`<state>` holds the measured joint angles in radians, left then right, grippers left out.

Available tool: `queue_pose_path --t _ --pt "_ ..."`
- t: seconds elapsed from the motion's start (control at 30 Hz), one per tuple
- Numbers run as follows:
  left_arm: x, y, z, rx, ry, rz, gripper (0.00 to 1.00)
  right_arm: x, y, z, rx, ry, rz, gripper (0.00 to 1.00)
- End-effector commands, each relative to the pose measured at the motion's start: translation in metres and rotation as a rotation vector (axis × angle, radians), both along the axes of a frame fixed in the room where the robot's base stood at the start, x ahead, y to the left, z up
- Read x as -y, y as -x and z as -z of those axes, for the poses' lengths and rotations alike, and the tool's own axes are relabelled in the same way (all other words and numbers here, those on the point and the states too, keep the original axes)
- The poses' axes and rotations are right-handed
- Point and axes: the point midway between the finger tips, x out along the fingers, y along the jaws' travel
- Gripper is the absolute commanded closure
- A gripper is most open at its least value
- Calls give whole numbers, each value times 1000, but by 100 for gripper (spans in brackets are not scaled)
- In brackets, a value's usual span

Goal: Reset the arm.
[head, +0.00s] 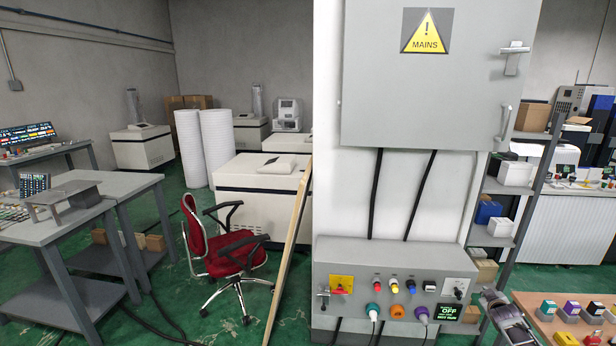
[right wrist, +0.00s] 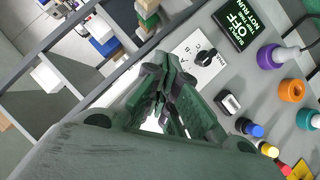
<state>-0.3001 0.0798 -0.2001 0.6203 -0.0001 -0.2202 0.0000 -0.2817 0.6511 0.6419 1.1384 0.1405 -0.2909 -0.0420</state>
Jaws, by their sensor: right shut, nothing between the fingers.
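My right gripper (head: 497,304) is at the lower right of the head view, in front of the right end of the grey control panel (head: 340,258). In the right wrist view its fingers (right wrist: 166,80) are shut with nothing between them. Close by the fingers in that view is a white plate with a black selector knob (right wrist: 203,57). The fingertips look apart from the knob, though the exact gap cannot be told. A small display (head: 447,311) on the panel reads OFF. My left gripper is not in view.
A grey cabinet with a MAINS sign (head: 427,45) hangs above the panel. Purple (head: 421,313), orange (head: 396,312) and teal (head: 374,311) connectors line the panel's front. A wooden table with coloured boxes (head: 547,310) stands at right. A red chair (head: 228,250) stands at left.

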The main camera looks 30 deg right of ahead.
Motion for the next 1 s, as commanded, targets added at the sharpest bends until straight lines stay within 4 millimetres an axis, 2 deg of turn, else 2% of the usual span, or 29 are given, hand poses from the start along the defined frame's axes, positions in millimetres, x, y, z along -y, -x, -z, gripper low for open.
queue_pose_path --t 0.03,0.1,0.27,0.5,0.77,1.0 --pt "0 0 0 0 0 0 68 -10 5 24 -23 -22 -2 100" --pt "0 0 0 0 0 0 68 -22 12 53 -53 -47 -9 100" --pt "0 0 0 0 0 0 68 -55 30 117 -126 -102 -25 100" --pt "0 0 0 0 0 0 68 -114 62 206 -242 -180 -63 100" --pt "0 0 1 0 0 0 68 -188 105 291 -377 -263 -118 100" --pt "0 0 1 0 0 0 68 -264 150 358 -498 -340 -175 100"
